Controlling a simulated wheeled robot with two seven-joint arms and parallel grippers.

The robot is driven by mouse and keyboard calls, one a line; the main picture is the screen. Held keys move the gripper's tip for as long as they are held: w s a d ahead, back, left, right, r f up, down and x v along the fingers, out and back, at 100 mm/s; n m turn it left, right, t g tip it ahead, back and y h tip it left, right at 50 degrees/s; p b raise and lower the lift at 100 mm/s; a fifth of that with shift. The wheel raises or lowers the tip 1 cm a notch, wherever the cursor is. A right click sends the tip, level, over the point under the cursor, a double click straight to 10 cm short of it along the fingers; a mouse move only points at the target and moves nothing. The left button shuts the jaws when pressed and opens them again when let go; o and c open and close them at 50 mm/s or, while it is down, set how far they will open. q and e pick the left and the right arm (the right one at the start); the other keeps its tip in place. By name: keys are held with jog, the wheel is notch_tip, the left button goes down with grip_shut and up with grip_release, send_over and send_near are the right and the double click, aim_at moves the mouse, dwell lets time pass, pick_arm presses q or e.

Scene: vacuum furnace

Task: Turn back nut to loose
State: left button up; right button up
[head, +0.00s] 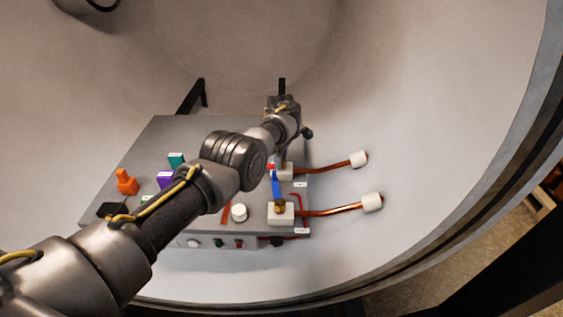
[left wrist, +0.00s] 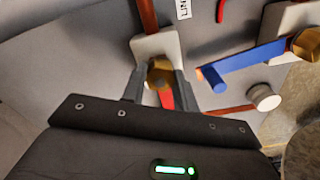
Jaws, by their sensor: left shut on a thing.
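The back nut is a brass nut (left wrist: 160,73) on a white block (left wrist: 154,44) in the left wrist view. My left gripper (left wrist: 158,84) has its two dark fingers on either side of this nut and is shut on it. A red piece (left wrist: 166,99) shows between the fingers. In the head view my left arm reaches over the grey panel to the back block (head: 286,172), and my left gripper hides the nut there. The front brass nut (head: 280,207) sits on a nearer white block, with a blue lever (head: 276,187) beside it. My right gripper is not in view.
Copper pipes with white ends (head: 358,159) (head: 372,202) stick out right from the blocks. The grey panel (head: 165,130) carries an orange piece (head: 126,182), a purple block (head: 165,179), a green block (head: 176,160) and a white knob (head: 239,212). The round chamber wall (head: 440,110) surrounds it.

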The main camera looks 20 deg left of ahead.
pick_arm(q)
jog(key=n+b, duration=0.1)
jog(key=n, duration=0.2)
jog(key=shift+n+b, duration=0.35)
jog(key=shift+n, duration=0.65)
jog(key=shift+r+b, duration=0.1)
jog(key=shift+b, duration=0.25)
jog(key=o, duration=1)
notch_tip(320, 180, up, 11)
jog(key=shift+f+b, duration=0.15)
jog(key=shift+b, duration=0.35)
jog(key=shift+w+d, duration=0.1)
